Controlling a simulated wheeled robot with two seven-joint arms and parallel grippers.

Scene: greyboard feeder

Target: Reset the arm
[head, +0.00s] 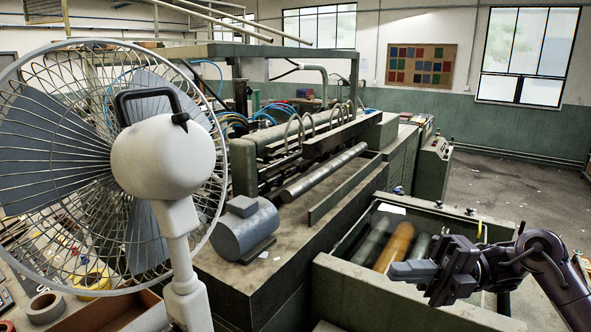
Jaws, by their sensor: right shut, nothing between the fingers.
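My right arm (548,262) comes in from the right edge. My right gripper (408,272) points left and is shut with nothing held. It is above the front right part of an open green metal box (370,292) that has several rollers in it, one of them orange (395,246). The gripper and forearm hide part of the box's inside. My left gripper and left arm are not in view.
A large white fan (162,158) stands close at the left and hides much behind it. A long green machine (290,225) with a grey motor (244,228) fills the middle. Tape rolls (45,306) lie at lower left. Open floor (500,185) shows at right.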

